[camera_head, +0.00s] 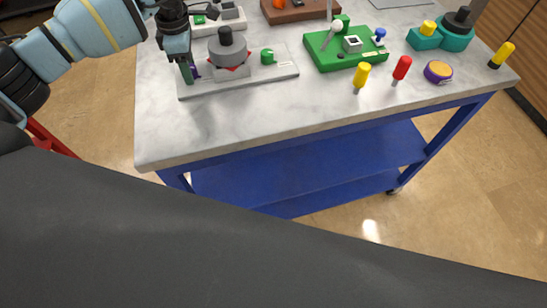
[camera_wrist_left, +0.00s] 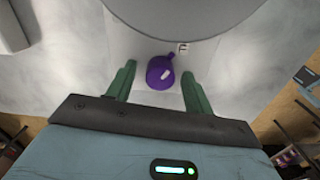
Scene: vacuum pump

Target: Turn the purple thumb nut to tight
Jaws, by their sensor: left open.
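The purple thumb nut (camera_wrist_left: 161,73) shows in the left wrist view, at the foot of a large grey round body. A small white mark (camera_wrist_left: 183,48) is printed beside it. My left gripper (camera_wrist_left: 158,82) is open, with one green finger on each side of the nut and a gap to both. In the head view the nut (camera_head: 196,72) is a small purple spot mostly hidden behind my left gripper (camera_head: 190,76). The pump (camera_head: 232,69) there is grey with a red part, on a light base plate (camera_head: 240,85). My right gripper is not in view.
A green knob (camera_head: 267,57) stands on the plate's right side. A green box (camera_head: 345,50) with a white lever, yellow and red handled pieces, and a purple-yellow round piece (camera_head: 438,71) lie to the right. The front of the marble-topped table (camera_head: 250,118) is clear.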

